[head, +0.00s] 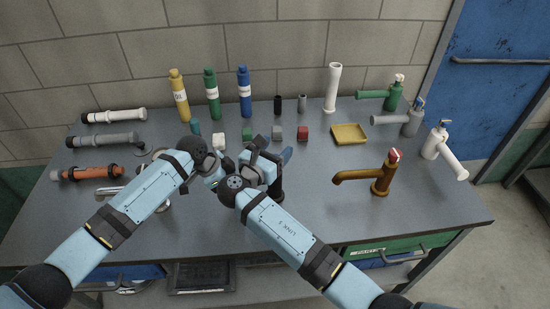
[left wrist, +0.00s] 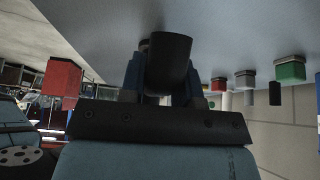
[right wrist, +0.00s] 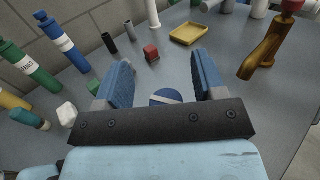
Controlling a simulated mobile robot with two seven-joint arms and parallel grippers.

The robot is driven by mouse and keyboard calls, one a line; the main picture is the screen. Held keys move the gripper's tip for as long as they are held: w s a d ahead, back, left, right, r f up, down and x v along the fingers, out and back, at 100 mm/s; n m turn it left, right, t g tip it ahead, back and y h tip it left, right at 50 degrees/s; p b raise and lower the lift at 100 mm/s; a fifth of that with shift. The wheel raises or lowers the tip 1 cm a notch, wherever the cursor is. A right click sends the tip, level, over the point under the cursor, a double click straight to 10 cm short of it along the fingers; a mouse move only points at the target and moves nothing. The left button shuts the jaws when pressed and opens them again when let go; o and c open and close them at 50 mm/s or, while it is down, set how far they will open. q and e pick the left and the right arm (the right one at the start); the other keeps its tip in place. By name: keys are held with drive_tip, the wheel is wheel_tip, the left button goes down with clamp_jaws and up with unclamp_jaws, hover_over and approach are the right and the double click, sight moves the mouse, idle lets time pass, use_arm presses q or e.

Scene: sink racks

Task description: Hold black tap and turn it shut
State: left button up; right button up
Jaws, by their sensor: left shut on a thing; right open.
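The black tap (head: 278,190) stands on the grey bench, mostly hidden behind my grippers in the head view. My left gripper (head: 218,178) is shut on it; in the left wrist view the black tube of the tap (left wrist: 168,65) sits between the two blue fingers. My right gripper (head: 272,160) is open over the tap. In the right wrist view a round blue knob with a white stripe (right wrist: 166,97) shows between the open fingers, low near the palm. Whether the fingers touch the knob cannot be told.
A brown tap with a red top (head: 380,180) stands to the right. A yellow tray (head: 349,134), a red block (head: 302,133) and a green block (head: 247,134) lie behind. Bottles (head: 212,95) and white, grey and orange pipes (head: 92,173) line the back and left. The front right of the bench is clear.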

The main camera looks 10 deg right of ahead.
wheel_tip(320, 180, up, 6)
drive_tip(key=shift+f, duration=0.1)
drive_tip(key=shift+d, duration=0.1)
drive_tip(key=w+d+f+n+t+y, duration=0.45)
drive_tip(key=w+d+y, duration=0.25)
drive_tip(key=d, duration=0.2)
drive_tip(key=s+d+f+n+g+y, duration=0.1)
drive_tip(key=s+f+n+g+y, duration=0.1)
drive_tip(key=s+n+g+y, duration=0.6)
drive_tip(key=s+f+n+g+y, duration=0.25)
drive_tip(key=n+g+y, duration=0.25)
drive_tip(key=n+y, duration=0.7)
drive_tip(key=w+a, duration=0.1)
drive_tip(key=a, duration=0.2)
drive_tip(key=w+a+m+y, duration=0.1)
drive_tip(key=a, duration=0.2)
drive_tip(key=w+a+m, duration=0.1)
drive_tip(key=a, duration=0.3)
drive_tip(key=shift+w+a+f+y, duration=0.1)
drive_tip(key=shift+w+f+y, duration=0.15)
drive_tip(key=shift+y, duration=0.15)
